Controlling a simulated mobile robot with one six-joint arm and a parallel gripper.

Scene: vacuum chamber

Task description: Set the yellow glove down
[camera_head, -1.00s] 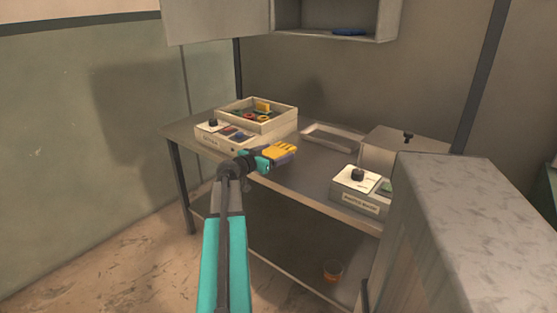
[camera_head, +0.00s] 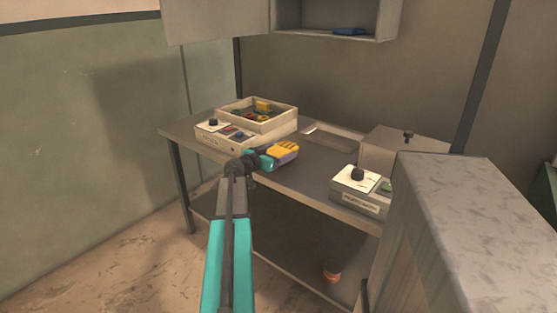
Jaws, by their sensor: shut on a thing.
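The yellow glove (camera_head: 284,149), with a dark grey part at its side, is in the head view near the middle of the workbench. My gripper (camera_head: 272,155), teal at its jaws, is shut on the glove from the left. The glove is over the bench's front half; I cannot tell whether it touches the top. The workbench (camera_head: 300,181) has bare surface around and to the right of the glove. The far jaw is mostly hidden by the glove.
A wooden box (camera_head: 285,123) with small coloured parts sits on a control unit at the back left. A shallow metal tray (camera_head: 335,142) lies behind the glove. A knobbed control box (camera_head: 358,190) stands right. A grey cabinet (camera_head: 440,190) blocks the near right.

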